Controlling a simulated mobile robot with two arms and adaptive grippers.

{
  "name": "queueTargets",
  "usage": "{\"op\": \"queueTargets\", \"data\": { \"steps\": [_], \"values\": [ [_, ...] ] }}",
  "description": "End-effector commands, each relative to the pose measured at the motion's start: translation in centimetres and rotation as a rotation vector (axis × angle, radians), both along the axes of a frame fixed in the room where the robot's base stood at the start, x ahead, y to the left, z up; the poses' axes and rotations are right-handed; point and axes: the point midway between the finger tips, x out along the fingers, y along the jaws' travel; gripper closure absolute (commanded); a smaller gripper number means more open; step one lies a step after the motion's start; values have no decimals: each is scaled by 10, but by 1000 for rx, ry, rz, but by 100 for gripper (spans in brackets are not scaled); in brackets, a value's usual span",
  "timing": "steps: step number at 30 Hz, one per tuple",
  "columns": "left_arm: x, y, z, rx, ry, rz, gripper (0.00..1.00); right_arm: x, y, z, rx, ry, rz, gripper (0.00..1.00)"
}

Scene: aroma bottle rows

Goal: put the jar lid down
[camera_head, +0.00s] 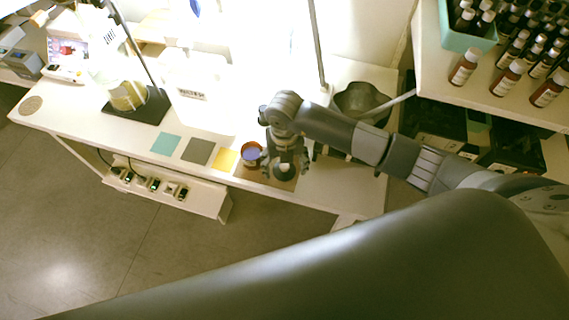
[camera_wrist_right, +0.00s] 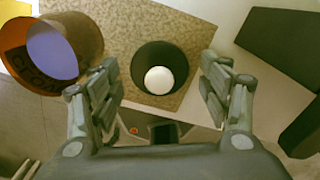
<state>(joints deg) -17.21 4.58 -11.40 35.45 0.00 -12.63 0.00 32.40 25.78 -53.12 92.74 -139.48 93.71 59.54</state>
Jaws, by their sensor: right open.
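A dark round piece with a pale round centre, which looks like the jar lid (camera_wrist_right: 146,88), sits on a brown speckled square (camera_wrist_right: 200,30) in the right wrist view. My right gripper (camera_wrist_right: 160,95) is open, with one finger on each side of the lid and gaps between. In the head view my right gripper (camera_head: 285,172) is over the brown square (camera_head: 247,174), hiding part of it. An amber jar (camera_wrist_right: 88,32) with an orange label and a lavender inside stands left of the lid; it also shows in the head view (camera_head: 251,160). My left gripper is not in view.
Teal (camera_head: 166,143), grey (camera_head: 198,151) and yellow (camera_head: 225,158) squares lie in a row left of the jar. A grey bowl (camera_head: 360,100) is behind my right arm. Brown bottles (camera_head: 464,68) stand on the upper right shelf. The table's front edge is close.

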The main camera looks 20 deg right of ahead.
Motion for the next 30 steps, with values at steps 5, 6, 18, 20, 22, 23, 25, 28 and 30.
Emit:
{"op": "queueTargets", "data": {
  "steps": [5, 6, 18, 20, 22, 23, 25, 28, 30],
  "values": [
    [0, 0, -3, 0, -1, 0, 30, 2, 0, 22, 1, -5, 2, 29],
    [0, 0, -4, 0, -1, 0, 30, 2, 0, 31, 2, -6, 2, 29],
    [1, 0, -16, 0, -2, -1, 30, 1, 0, 108, 0, -3, 0, 29],
    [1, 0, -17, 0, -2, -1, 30, 1, 0, 114, 0, -3, 1, 29],
    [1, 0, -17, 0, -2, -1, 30, 0, 0, 119, 0, -1, 1, 29],
    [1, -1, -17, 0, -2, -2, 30, 0, 0, 120, 0, -1, 1, 29],
    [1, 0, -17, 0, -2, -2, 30, 0, 0, 122, 0, 0, 0, 29],
    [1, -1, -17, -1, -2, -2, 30, 0, 0, 122, 0, 0, 0, 29],
    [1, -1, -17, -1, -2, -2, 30, 0, 0, 122, 0, 0, 0, 29]
  ]
}}
